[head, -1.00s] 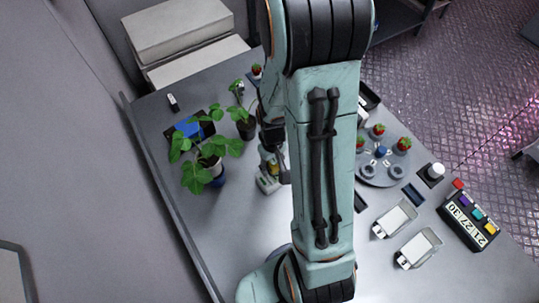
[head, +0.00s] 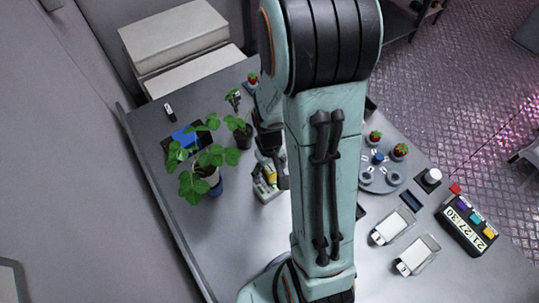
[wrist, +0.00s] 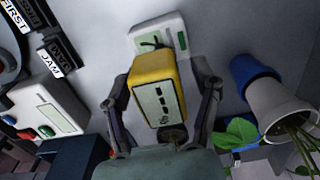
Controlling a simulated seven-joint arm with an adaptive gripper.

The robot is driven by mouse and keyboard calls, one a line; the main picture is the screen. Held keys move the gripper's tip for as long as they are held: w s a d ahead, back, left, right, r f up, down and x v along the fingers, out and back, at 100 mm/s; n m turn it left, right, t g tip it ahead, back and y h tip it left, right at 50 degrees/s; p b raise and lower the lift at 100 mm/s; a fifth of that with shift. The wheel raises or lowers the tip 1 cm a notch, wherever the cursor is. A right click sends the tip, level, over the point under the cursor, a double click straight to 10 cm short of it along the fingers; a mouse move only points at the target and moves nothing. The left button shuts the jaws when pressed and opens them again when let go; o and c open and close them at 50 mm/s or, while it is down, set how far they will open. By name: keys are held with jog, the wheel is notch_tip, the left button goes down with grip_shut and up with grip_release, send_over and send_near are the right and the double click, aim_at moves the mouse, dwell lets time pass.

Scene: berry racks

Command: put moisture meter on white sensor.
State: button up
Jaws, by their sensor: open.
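The yellow moisture meter (wrist: 154,88), with a pale face and dark marks, is between the two fingers of my gripper (wrist: 163,105) in the wrist view. The fingers are open, one on each side of it. A white device with green patches, seemingly the white sensor (wrist: 176,28), shows just beyond the meter, which overlaps its lower part in the picture. I cannot tell whether they touch. In the head view, the meter (head: 270,177) is a small yellow patch beside the white sensor (head: 264,192), partly hidden by my gripper and arm.
Potted plants (head: 200,160) stand left of my gripper; a white pot (wrist: 275,105) is at right in the wrist view. Another white device (wrist: 42,115) with coloured buttons is at left. A round grey tray (head: 383,182) with strawberries is right of my arm. Bare tabletop lies in front.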

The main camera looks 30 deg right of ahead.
jog(key=r, duration=0.7)
jog(key=a+r, duration=0.1)
jog(key=r, duration=0.2)
jog(key=shift+s+r, duration=0.25)
jog(key=shift+r, duration=0.15)
jog(key=s+a+r+n, duration=0.1)
jog(key=s+a+r, duration=0.3)
jog(key=s+a, duration=0.5)
jog(key=shift+s+r+y, duration=0.35)
jog(key=shift+s+y, duration=0.05)
jog(key=shift+s, duration=0.55)
